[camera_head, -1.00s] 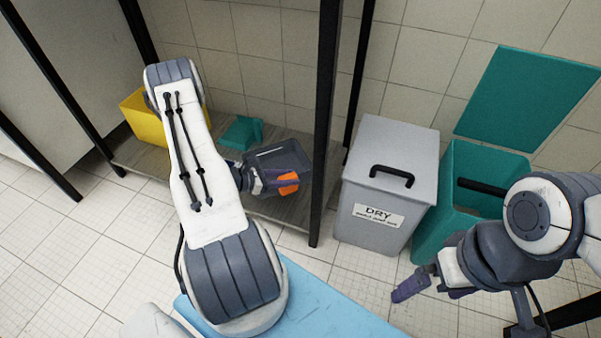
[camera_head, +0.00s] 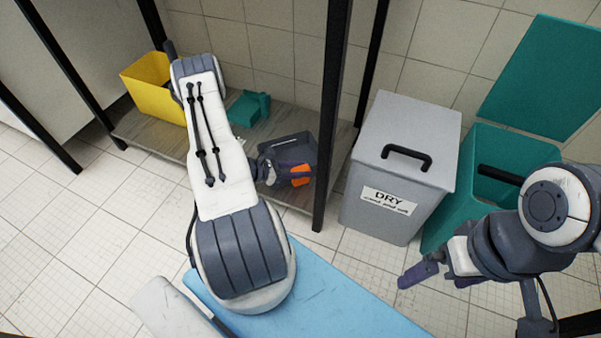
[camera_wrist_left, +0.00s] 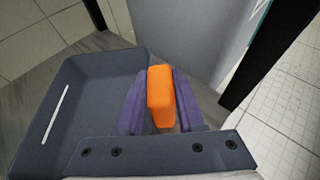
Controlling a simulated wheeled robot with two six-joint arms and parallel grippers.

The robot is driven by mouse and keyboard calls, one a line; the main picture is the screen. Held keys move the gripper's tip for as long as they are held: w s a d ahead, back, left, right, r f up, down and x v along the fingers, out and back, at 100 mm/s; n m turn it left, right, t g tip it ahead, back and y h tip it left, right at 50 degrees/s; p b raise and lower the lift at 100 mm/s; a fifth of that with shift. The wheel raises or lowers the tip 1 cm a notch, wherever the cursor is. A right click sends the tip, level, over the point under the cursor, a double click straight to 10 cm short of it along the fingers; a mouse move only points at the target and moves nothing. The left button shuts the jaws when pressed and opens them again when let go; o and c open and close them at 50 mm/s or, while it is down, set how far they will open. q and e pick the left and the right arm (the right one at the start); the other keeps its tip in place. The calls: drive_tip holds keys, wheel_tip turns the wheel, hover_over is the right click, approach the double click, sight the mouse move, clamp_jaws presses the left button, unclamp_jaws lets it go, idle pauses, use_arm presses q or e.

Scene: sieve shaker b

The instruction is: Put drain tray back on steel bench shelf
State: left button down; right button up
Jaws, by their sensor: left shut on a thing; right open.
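The drain tray is a dark grey tray (camera_head: 290,146) with an orange handle (camera_head: 301,174). It is over the right end of the low wooden shelf (camera_head: 150,134), beside a black post. My left gripper (camera_wrist_left: 160,100) is shut on the orange handle, with a purple finger on each side. The tray's open, empty inside (camera_wrist_left: 92,85) fills the left of the left wrist view. I cannot tell if its base touches the shelf. My left forearm covers part of the shelf. My right gripper (camera_head: 430,277) is open and empty, in front of the bins.
A yellow bin (camera_head: 155,90) and a teal object (camera_head: 248,107) sit on the shelf. A black post (camera_head: 330,120) stands close to the tray. A grey DRY bin (camera_head: 395,170) and an open teal bin (camera_head: 450,205) stand right. A light blue surface (camera_head: 345,295) lies in front.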

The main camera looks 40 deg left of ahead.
use_arm(q)
drive_tip(key=shift+r, duration=0.15)
drive_tip(key=c, duration=0.9)
unclamp_jaws()
drive_tip(key=shift+f, duration=0.25)
drive_tip(key=shift+c, duration=0.2)
drive_tip(key=o, duration=0.4)
drive_tip(key=shift+s+a+r+p, duration=0.2)
drive_tip(key=shift+r+p, duration=0.1)
drive_tip(key=shift+r, duration=0.1)
drive_tip(key=p+v, duration=0.4)
drive_tip(key=v, duration=0.7)
drive_tip(key=shift+s, duration=0.25)
